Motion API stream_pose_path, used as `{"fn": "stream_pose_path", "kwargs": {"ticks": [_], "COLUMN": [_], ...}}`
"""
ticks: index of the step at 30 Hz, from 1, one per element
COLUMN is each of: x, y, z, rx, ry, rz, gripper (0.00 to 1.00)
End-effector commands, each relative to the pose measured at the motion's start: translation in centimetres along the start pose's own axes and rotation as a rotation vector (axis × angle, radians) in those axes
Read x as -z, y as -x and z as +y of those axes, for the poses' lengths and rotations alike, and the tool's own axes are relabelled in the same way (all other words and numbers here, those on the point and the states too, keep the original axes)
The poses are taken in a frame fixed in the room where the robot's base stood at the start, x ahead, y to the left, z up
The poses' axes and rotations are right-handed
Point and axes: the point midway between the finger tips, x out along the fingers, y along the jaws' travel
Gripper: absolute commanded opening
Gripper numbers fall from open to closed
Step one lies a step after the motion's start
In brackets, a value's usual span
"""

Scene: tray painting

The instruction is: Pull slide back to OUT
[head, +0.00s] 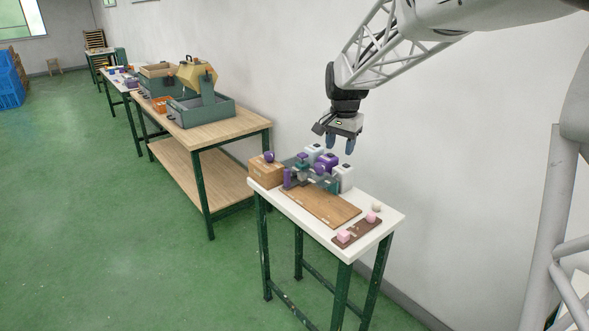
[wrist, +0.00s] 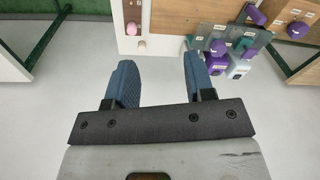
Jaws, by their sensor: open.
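A grey-green fixture with several purple knobs (head: 325,165) and white blocks stands at the back of the small white table (head: 390,222). In the wrist view the purple knobs (wrist: 218,47) and a teal-grey plate (wrist: 232,37) show at the upper right, with small labels too small to read. I cannot tell which part is the slide or whether it stands at OUT. My gripper (head: 340,148) is open and empty, pointing down above and behind the fixture, apart from it. In the wrist view its two blue fingers (wrist: 158,65) are spread with nothing between them.
A wooden board (head: 320,206) lies in front of the fixture. A wooden box (head: 266,171) with a purple knob stands left. The wall is close behind.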

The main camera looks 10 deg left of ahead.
Motion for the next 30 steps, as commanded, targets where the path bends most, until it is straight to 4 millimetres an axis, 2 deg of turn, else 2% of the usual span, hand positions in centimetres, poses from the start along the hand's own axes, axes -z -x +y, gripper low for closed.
{"fn": "stream_pose_path", "kwargs": {"ticks": [3, 15, 30], "x": [1.6, 6.1, 10.0], "y": [-1.5, -6.8, -15.5], "z": [-2.6, -10.8, -20.8], "rx": [-0.006, -0.023, -0.051], "ry": [-0.026, -0.122, -0.243], "rz": [-0.009, -0.032, -0.057], "gripper": [0.49, 0.49, 0.49]}}
